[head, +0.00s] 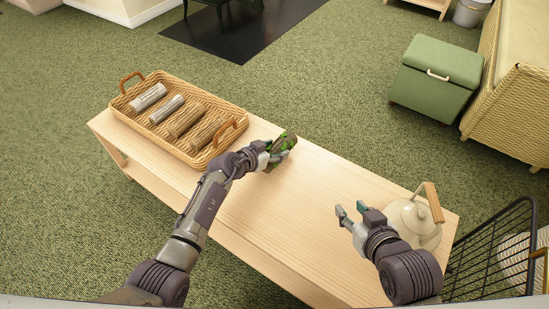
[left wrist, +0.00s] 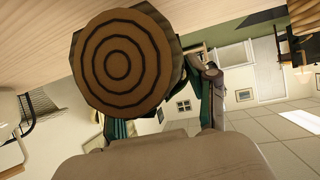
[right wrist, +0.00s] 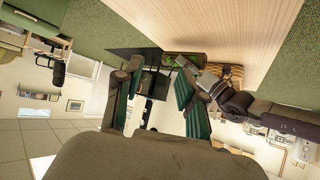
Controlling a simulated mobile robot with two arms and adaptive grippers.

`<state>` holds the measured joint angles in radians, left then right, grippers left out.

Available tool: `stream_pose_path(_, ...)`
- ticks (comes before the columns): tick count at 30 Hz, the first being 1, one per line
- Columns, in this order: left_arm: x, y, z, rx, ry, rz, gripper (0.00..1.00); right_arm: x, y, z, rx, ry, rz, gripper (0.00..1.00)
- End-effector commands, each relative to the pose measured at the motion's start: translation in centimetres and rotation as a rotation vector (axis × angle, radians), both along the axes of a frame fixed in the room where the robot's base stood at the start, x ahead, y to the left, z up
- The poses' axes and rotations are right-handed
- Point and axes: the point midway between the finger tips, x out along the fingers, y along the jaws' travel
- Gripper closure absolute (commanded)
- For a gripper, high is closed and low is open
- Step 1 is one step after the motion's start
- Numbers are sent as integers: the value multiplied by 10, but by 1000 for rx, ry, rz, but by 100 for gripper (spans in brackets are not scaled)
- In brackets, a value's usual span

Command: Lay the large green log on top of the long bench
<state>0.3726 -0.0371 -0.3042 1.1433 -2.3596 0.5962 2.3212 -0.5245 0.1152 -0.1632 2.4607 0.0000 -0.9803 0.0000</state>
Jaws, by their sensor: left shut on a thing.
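The large green log (head: 285,141) is in my left gripper (head: 270,155), over the far edge of the long bench (head: 285,215), right of the basket. Its ringed brown end (left wrist: 118,62) fills much of the left wrist view. The log also shows in the right wrist view (right wrist: 184,59), close to the bench top; I cannot tell whether it touches. My left gripper is shut on it and hides part of it. My right gripper (head: 352,208) is open and empty above the bench's right part, left of the kettle.
A wicker tray (head: 125,101) with several grey and brown logs stands on the bench's left end. A cream kettle (head: 413,222) stands on its right end. A black wire rack (head: 497,245) is beyond that end. The bench's middle is clear. A green ottoman (head: 436,78) stands on the carpet.

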Motion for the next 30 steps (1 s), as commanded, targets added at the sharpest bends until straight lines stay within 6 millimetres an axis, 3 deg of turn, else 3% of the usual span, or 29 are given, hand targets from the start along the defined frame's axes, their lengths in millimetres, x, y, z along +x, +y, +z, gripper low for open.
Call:
stream_pose_path(5,0,0,-11,1,-1,0,88,19,9,19,36,-154,11,60)
stream_pose_path(10,1,0,-24,-1,-1,0,88,40,20,57,94,-398,28,60)
stream_pose_path(18,1,0,-35,-1,-2,1,88,48,30,107,164,-672,44,60)
stream_pose_path(30,1,0,-36,-1,0,0,88,48,30,114,171,-701,45,60)
